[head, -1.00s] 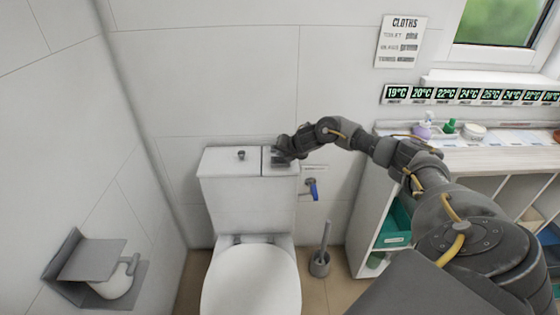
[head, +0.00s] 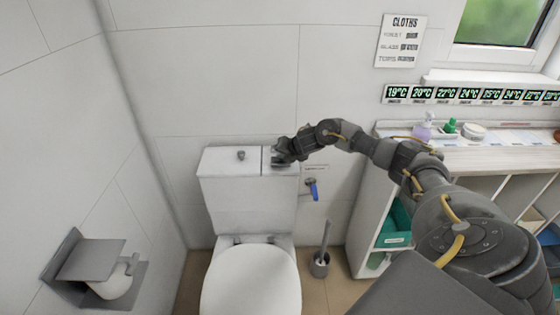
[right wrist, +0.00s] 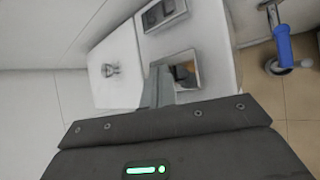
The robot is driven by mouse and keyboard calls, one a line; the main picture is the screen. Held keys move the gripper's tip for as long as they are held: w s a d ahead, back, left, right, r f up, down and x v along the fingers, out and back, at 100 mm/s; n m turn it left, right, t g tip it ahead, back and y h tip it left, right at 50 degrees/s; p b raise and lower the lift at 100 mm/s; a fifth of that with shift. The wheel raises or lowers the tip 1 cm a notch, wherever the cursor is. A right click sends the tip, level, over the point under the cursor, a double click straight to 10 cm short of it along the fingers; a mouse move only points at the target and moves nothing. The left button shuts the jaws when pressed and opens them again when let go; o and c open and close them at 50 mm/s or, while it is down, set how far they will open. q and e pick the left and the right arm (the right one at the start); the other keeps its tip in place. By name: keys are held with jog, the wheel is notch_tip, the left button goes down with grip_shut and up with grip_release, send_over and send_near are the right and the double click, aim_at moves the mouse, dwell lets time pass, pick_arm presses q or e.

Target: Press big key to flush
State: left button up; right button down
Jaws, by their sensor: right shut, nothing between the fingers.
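The white toilet cistern (head: 247,205) stands against the wall, with a lid in two sections and a small knob (head: 241,155) on the left one. My right gripper (head: 279,159) is shut and empty over the right section of the lid. In the right wrist view, its fingertips (right wrist: 160,90) are at the edge of a metal-framed flush key (right wrist: 183,72). A second framed key (right wrist: 162,12) lies farther up in that view. I cannot tell from the picture whether the fingertips touch the nearer key, which they partly cover. My left gripper is not in view.
The toilet seat lid (head: 249,282) is closed below the cistern. A blue-handled valve (head: 313,190) and a toilet brush (head: 321,262) are to the right. A shelf unit (head: 370,225) stands farther right, under my arm. A paper holder (head: 95,265) is on the left wall.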

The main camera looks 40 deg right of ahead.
aim_at(282, 161)
jog(key=shift+f+b, duration=0.7)
jog(key=shift+f, duration=0.3)
dwell(0.7)
jog(key=shift+r, duration=0.1)
jog(key=shift+r+p, duration=1.1)
jog(key=shift+r, duration=0.2)
notch_tip(282, 161, up, 5)
jog(key=p, duration=0.4)
jog(key=shift+r, duration=0.1)
dwell(0.5)
